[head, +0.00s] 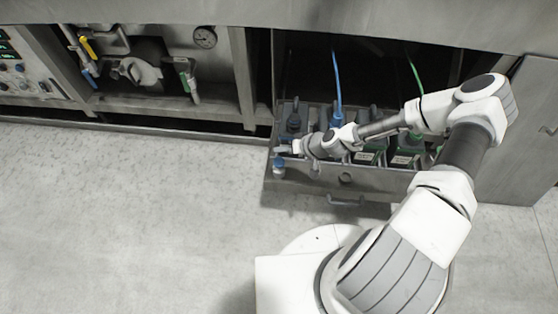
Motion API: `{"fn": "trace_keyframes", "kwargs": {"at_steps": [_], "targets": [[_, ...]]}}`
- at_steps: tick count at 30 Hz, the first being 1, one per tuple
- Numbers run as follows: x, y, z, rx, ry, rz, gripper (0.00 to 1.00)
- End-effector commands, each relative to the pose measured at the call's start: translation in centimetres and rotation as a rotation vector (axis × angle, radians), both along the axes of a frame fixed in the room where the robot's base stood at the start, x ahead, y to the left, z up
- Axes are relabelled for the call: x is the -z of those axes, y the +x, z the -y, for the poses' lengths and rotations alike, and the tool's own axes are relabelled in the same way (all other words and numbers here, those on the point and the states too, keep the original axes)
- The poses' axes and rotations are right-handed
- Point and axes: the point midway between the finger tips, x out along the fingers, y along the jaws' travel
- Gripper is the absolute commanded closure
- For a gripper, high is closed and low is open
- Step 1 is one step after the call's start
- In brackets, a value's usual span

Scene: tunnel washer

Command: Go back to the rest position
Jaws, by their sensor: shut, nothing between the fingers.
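My arm reaches up the right side of the head view and bends left over an open drawer (322,187). My gripper (283,149) is at the left end of the drawer and points left. It is shut, with nothing visible held in it. A small blue-capped bottle (279,167) is just below the gripper at the drawer's left front corner. I cannot tell how far above the drawer the gripper is. My wrist and forearm hide part of the drawer's contents.
Dark containers (293,116) stand in the drawer, with a blue hose (337,82) and a green hose (416,74) rising behind. An open cabinet door (525,135) is at right. A recess with valves (138,72) and a gauge (204,37) is at left. The floor at left is clear.

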Motion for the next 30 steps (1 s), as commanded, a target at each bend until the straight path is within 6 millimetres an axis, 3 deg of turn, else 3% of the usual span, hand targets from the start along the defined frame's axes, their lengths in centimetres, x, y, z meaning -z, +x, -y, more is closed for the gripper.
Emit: {"fn": "trace_keyframes", "kwargs": {"at_steps": [11,17,23,30], "targets": [[0.0,0.0,0.0,-0.001,-0.002,0.0,1.0],[-1.0,-0.3,0.9,-0.048,-0.052,-0.015,1.0],[-3.5,-1.1,2.9,-0.134,-0.171,-0.06,1.0],[-7.8,-1.9,5.8,-0.199,-0.333,-0.114,1.0]]}}
